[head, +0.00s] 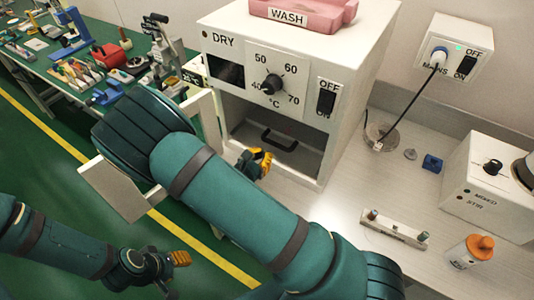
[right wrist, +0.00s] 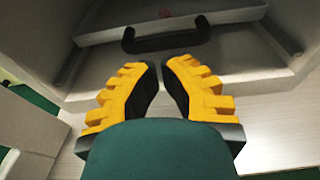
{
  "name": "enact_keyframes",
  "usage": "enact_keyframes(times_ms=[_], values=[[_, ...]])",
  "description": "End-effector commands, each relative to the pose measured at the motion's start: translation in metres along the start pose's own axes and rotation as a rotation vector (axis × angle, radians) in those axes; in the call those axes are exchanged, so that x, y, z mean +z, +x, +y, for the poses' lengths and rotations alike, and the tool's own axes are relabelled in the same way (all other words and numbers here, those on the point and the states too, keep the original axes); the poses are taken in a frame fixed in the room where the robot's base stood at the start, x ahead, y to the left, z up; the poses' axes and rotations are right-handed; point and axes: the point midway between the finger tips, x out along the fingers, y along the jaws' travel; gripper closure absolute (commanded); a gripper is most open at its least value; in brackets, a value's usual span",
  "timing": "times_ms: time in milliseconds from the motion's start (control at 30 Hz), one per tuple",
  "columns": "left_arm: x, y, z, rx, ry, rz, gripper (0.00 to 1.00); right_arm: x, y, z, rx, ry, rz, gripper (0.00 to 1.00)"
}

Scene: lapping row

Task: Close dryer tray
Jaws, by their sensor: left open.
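The dryer (head: 225,28) is a white box labelled DRY, with a dial and an open chamber below. Its pale tray (head: 250,131) sits low in that chamber, with a black handle (head: 279,139) on its front. In the right wrist view the handle (right wrist: 165,37) is just beyond the fingertips, apart from them. My right gripper (head: 256,163) is in front of the chamber's lower left; its yellow fingers (right wrist: 161,68) meet or nearly meet, with nothing between them. My left gripper (head: 179,258) is open, low at the left, away from the dryer.
A white panel (head: 112,190), apparently an open door, stands left of the chamber, partly hidden by my right arm. A pink WASH tray (head: 300,12) sits on top. A small rack (head: 394,230), an orange-capped bottle (head: 472,250) and a stirrer box (head: 488,192) are to the right.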

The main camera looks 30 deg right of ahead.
Motion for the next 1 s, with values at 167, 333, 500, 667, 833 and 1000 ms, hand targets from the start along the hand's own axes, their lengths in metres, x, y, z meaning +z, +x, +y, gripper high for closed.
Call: enact_keyframes(times_ms=[167, 333, 500, 667, 833, 1000], values=[[-0.002, -0.005, 0.002, -0.001, -0.002, 0.005, 0.53, 0.001, -0.044, 0.001, 0.006, 0.000, 0.002, 1.00], [-0.004, -0.007, 0.003, -0.001, -0.002, 0.008, 0.53, 0.000, -0.075, 0.000, 0.004, -0.001, 0.002, 1.00], [-0.004, -0.009, 0.003, -0.001, -0.003, 0.010, 0.53, -0.001, -0.093, 0.000, 0.003, 0.000, 0.002, 1.00], [-0.005, -0.009, 0.003, -0.001, -0.003, 0.011, 0.53, -0.001, -0.099, -0.001, 0.002, -0.001, 0.003, 1.00], [-0.005, -0.009, 0.003, -0.001, -0.003, 0.011, 0.53, -0.001, -0.099, -0.001, 0.002, -0.001, 0.003, 1.00], [-0.005, -0.009, 0.003, -0.001, -0.003, 0.010, 0.53, -0.001, -0.099, -0.001, 0.002, -0.001, 0.003, 1.00]])
